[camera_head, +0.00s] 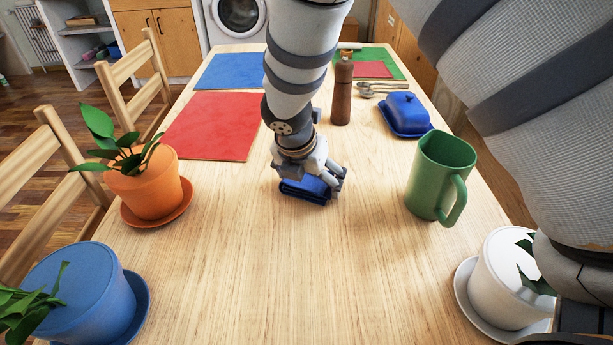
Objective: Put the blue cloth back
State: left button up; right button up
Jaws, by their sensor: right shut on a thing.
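The blue cloth (304,191) is a small dark blue folded bundle on the wooden table (270,265), near the middle of the view. My right gripper (318,182) reaches down over it and is shut on it. The gripper hides much of the cloth's top and right side. The cloth is at or very close to the table top; I cannot tell if it touches. My left gripper is not in view.
A red mat (213,127) and a blue mat (231,71) lie behind left. Potted plants (147,187) line both sides. The table's front middle is clear.

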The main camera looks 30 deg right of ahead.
jog(key=shift+r, duration=0.15)
jog(key=o, duration=1)
jog(key=shift+o, duration=0.2)
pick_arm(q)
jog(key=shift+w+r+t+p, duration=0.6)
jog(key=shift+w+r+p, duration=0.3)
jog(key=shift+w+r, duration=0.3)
pick_arm(e)
jog(key=v, duration=1.2)
